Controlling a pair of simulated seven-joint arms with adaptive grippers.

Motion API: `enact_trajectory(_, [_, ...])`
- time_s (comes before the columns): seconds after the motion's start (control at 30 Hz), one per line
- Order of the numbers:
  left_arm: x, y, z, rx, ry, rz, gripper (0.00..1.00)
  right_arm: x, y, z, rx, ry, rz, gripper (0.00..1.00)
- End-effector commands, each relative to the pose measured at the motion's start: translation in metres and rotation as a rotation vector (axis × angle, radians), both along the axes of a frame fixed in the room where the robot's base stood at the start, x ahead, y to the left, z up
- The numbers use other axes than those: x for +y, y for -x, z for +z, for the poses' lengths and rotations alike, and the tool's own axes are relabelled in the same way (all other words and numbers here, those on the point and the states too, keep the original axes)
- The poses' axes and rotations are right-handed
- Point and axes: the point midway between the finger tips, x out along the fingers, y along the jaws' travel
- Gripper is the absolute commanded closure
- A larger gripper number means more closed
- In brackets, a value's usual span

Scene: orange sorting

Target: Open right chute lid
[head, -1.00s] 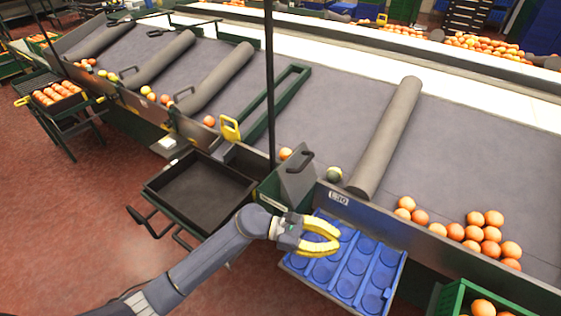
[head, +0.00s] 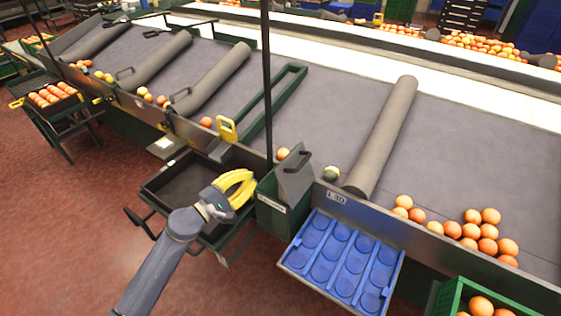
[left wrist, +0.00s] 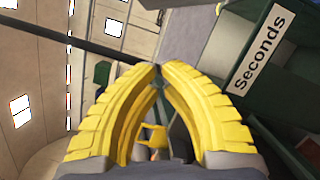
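The grey chute lid (head: 296,180) with a black handle (head: 298,160) sits slanted on top of a green chute box (head: 280,205) at the front edge of the sorting table. The box's "Seconds" label (left wrist: 257,48) reads large at the upper right of the left wrist view. My left gripper (head: 246,178) is left of the box in the head view, over the black tray. Its yellow fingers meet at the tips in the left wrist view (left wrist: 158,68), with nothing seen held between them. My right gripper is not in view.
A black tray (head: 165,178) lies below my left gripper. A blue cupped tray (head: 318,220) hangs right of the chute. A thin black post (head: 267,80) rises beside the box. Oranges lie on the grey table, and a yellow handle (head: 227,130) stands behind.

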Motion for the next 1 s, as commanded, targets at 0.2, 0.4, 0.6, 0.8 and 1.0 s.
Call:
enact_trajectory(0.2, [-0.020,-0.021,0.004,-0.002,0.002,-0.002,1.00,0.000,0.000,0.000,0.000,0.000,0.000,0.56])
enact_trajectory(0.4, [-0.045,-0.048,0.008,-0.001,0.003,-0.002,1.00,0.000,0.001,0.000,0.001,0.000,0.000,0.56])
enact_trajectory(0.6, [-0.069,-0.071,0.011,0.002,0.004,-0.003,1.00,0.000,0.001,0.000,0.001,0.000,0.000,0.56])
enact_trajectory(0.8, [-0.083,-0.059,0.019,0.001,0.003,-0.004,1.00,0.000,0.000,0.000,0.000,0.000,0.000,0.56])
enact_trajectory(1.0, [-0.093,-0.053,0.024,0.002,0.003,-0.004,1.00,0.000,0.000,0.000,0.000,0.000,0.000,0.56])
